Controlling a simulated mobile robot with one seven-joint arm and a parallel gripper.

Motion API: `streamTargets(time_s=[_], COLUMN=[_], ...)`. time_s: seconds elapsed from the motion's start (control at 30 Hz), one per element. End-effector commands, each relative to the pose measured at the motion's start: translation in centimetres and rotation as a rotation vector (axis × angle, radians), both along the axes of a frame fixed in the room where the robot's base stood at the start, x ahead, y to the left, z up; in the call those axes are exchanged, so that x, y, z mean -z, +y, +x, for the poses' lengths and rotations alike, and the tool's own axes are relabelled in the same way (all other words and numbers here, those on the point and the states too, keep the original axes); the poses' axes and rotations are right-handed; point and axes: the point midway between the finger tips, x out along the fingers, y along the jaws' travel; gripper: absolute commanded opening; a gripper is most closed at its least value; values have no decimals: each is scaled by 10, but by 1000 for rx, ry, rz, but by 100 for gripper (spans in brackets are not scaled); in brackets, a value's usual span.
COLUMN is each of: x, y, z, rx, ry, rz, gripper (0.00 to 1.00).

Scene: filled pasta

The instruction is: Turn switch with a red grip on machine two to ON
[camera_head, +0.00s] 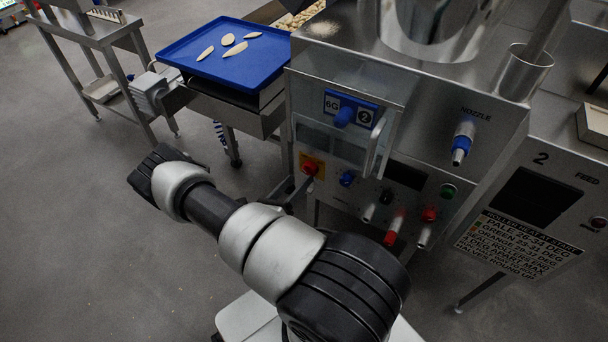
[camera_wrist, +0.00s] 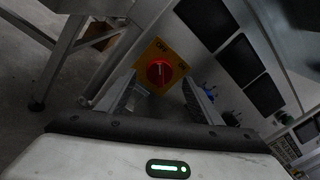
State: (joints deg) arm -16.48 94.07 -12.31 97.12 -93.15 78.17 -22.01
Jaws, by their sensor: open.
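A switch with a round red grip (camera_head: 309,168) on a yellow plate is at the lower left of the steel machine's front panel (camera_head: 325,185). In the wrist view the red grip (camera_wrist: 159,72) lies ahead between my fingers, on the tilted yellow plate (camera_wrist: 181,70). A pale mark on the grip runs roughly up and down in that picture.
Near the switch are a blue knob (camera_head: 347,178), a red-tipped lever (camera_head: 392,234), a red knob (camera_head: 429,214) and a vertical handle (camera_head: 378,146). A blue tray (camera_head: 190,50) is at the upper left. A panel marked 2 (camera_head: 540,190) stands right.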

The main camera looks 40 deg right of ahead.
Motion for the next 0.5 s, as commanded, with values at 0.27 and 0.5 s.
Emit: streamTargets(time_s=[0.27,0.5], x=[1,0], y=[-38,-45], z=[12,15], rx=[2,0], ry=[-1,-1], rz=[1,2], gripper=[60,60])
